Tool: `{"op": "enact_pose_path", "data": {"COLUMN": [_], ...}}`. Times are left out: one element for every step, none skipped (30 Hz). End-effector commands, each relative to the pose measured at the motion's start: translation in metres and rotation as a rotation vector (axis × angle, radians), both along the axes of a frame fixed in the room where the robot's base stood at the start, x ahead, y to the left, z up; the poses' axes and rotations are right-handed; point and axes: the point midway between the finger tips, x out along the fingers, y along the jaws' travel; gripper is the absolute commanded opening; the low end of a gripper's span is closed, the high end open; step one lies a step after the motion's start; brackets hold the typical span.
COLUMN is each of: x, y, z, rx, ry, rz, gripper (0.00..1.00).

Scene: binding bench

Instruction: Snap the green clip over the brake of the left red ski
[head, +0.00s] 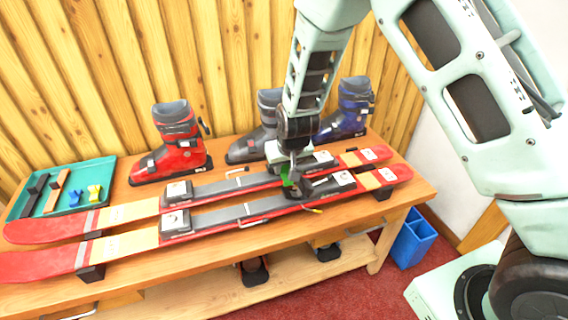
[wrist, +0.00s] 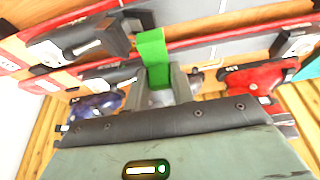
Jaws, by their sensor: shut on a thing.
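Two red skis lie side by side across the bench, a far ski (head: 240,183) and a near ski (head: 225,217), tips at the left, each with grey bindings. My gripper (head: 290,172) points down over the rear bindings and is shut on the green clip (head: 286,180). In the wrist view the clip (wrist: 153,58) sticks out from the gripper fingers (wrist: 158,88), upright in the picture, across the gap between binding parts. The brake under the clip is mostly hidden by my gripper. I cannot tell whether the clip touches a ski.
A teal tray (head: 103,172) at the left holds straps, a blue clip (head: 75,198) and a yellow clip (head: 94,192). A red boot (head: 172,150), a grey boot (head: 250,147) and a blue boot (head: 352,110) stand behind the skis. A blue bin (head: 413,242) is on the floor.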

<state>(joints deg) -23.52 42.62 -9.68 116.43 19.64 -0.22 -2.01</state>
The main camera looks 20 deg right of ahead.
Motion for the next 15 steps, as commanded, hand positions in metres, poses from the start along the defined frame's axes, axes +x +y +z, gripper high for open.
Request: {"op": "enact_pose_path", "data": {"x": [0.000,0.000,0.000,0.000,0.000,0.000,0.000,0.000,0.000,0.000,0.000,0.000,0.000,0.000,0.000], "y": [0.000,0.000,0.000,0.000,0.000,0.000,0.000,0.000,0.000,0.000,0.000,0.000,0.000,0.000,0.000], "z": [-0.006,-0.008,-0.011,-0.014,-0.016,-0.020,-0.023,-0.026,-0.030,-0.033,-0.036,-0.039,-0.042,-0.045,-0.049], "rx": [0.000,0.000,0.000,0.000,0.000,0.000,0.000,0.000,0.000,0.000,0.000,0.000,0.000,0.000,0.000], "ry": [0.000,0.000,0.000,0.001,0.001,0.001,0.001,0.001,0.001,0.001,0.001,0.001,0.001,0.001,0.001], "rz": [0.000,0.000,0.000,0.000,0.000,0.000,0.000,0.000,0.000,-0.001,-0.001,-0.001,-0.001,-0.001,-0.001], "gripper": [0.02,0.02,0.02,0.02,0.02,0.02,0.02,0.02,0.02,0.02,0.02,0.02,0.02,0.02,0.02]}}
